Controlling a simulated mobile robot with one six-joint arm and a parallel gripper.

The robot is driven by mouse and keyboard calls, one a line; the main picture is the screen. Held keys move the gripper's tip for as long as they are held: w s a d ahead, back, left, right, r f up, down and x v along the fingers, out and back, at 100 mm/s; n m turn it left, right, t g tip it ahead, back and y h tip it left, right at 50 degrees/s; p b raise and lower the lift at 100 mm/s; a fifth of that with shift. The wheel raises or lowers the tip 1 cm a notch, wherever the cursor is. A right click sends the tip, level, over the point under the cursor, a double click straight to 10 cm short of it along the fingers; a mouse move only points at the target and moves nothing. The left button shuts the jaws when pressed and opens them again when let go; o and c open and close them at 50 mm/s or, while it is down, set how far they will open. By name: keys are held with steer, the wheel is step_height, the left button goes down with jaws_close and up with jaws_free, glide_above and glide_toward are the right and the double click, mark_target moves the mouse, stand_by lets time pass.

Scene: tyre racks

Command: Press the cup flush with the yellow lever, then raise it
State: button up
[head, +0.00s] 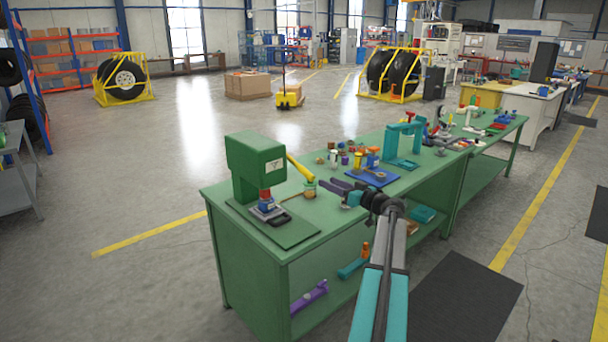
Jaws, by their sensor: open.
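A green press (255,160) stands at the near left end of the green bench. Its yellow lever (299,167) slopes down to the right from the press's right side. A small red and blue part (265,196) sits under the press head, above a pale block; I cannot tell whether it is the cup or how far it is seated. My gripper (325,185) is open, with dark fingers pointing left toward the lever's lower end. The fingers appear empty and a little apart from the lever. A small green cylinder stands by the lever's end.
On the bench (235,237), a blue tray (372,178) with small parts lies just beyond my gripper. A teal frame (403,140) stands farther back. Loose parts lie on the lower shelf. The floor left of the bench is clear.

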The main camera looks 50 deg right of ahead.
mark_target(306, 172)
steer(key=w+p, duration=0.4)
steer(key=w, duration=0.8)
steer(key=shift+d+r, duration=0.1)
steer(key=shift+d, duration=0.05)
steer(key=shift+w+p, duration=0.45)
steer(key=shift+w, duration=0.15)
